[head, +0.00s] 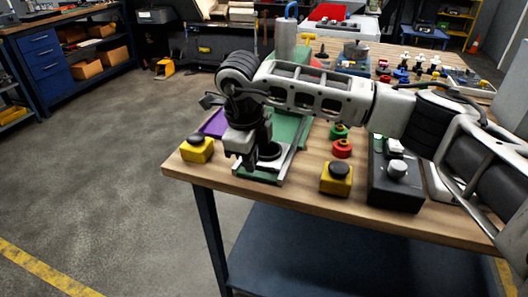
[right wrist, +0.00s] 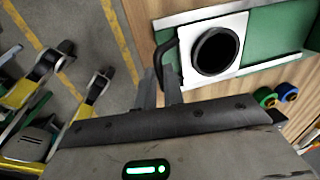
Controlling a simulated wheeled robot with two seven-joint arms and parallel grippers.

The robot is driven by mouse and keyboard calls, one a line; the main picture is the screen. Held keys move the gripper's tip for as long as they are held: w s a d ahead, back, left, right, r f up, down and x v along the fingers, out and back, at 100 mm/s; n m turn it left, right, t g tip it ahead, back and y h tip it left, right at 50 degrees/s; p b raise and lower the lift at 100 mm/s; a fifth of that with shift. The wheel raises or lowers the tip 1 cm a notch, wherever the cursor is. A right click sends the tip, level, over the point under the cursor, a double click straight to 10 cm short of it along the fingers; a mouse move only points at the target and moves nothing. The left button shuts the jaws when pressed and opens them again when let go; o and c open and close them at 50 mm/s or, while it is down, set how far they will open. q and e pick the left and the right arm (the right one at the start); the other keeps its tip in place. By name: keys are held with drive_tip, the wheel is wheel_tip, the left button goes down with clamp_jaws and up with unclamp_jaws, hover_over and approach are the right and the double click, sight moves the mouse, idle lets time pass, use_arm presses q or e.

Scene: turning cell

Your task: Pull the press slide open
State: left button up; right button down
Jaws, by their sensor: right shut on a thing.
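The press slide is a pale plate with a dark round recess (head: 269,152); it also shows in the right wrist view (right wrist: 187,35). It lies at the near end of the green press base (head: 292,127), between pale rails. A black bar handle (right wrist: 167,47) stands at the slide's outer edge. My right gripper (head: 238,158) reaches down at this edge, and its fingers (right wrist: 161,76) are shut on the handle. In the head view the gripper and wrist hide the handle and part of the slide. My left gripper is in neither view.
Yellow button boxes stand left (head: 197,150) and right (head: 337,179) of the press on the wooden bench. Green (head: 338,131) and red (head: 342,149) knobs and a dark control box (head: 394,188) are further right. Open floor lies beyond the bench's left edge.

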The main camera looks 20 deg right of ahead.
drive_tip(key=c, duration=1.5)
unclamp_jaws()
drive_tip(key=shift+r, duration=0.1)
wheel_tip(320, 180, up, 16)
drive_tip(key=s+a+b, duration=0.1)
drive_tip(key=s, duration=0.1)
drive_tip(key=shift+a+f, duration=0.2)
drive_tip(key=shift+a, duration=0.15)
drive_tip(key=shift+s, duration=0.1)
